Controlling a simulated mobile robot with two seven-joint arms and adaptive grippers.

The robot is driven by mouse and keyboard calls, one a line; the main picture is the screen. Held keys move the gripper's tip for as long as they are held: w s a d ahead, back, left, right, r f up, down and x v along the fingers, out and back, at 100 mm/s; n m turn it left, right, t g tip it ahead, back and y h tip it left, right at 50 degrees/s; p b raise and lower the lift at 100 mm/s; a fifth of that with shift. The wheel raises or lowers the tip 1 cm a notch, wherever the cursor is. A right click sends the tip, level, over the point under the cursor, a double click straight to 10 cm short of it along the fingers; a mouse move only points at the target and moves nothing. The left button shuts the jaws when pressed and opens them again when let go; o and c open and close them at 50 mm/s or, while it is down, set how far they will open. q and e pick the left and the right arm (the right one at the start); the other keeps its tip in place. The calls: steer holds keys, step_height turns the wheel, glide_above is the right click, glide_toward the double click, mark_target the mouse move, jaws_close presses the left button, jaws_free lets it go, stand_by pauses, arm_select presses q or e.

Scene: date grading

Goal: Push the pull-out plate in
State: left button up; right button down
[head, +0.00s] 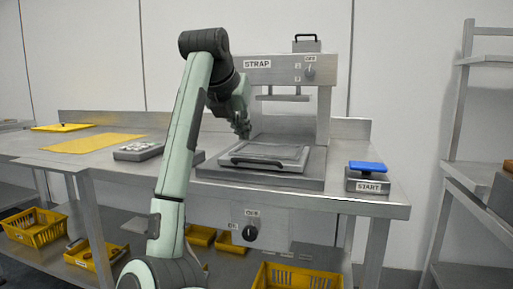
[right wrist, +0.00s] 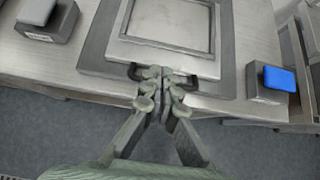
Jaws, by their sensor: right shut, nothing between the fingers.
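The pull-out plate (head: 268,153) is a flat grey square with a raised frame. It lies on the base of the STRAP machine (head: 283,68), out in front of the raised press bar. A dark handle (head: 255,163) runs along its front edge. My right gripper (head: 244,133) points down and shows against the plate's back left in the head view. In the right wrist view its shut, empty fingers (right wrist: 160,75) overlap the middle of the handle, with the plate (right wrist: 125,45) beyond. I cannot tell whether they touch. My left gripper is not in view.
A blue-topped START box (head: 367,178) stands right of the machine. A grey box (head: 138,151) and yellow mats (head: 95,143) lie to the left on the steel bench. A knob (head: 250,233) sits on the bench front. Yellow baskets (head: 37,228) stand below.

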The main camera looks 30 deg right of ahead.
mark_target(255, 157)
steer(key=x, duration=0.9)
steer(key=shift+w+d+f, duration=0.15)
steer(key=shift+w+f, duration=0.1)
steer(key=shift+w, duration=0.05)
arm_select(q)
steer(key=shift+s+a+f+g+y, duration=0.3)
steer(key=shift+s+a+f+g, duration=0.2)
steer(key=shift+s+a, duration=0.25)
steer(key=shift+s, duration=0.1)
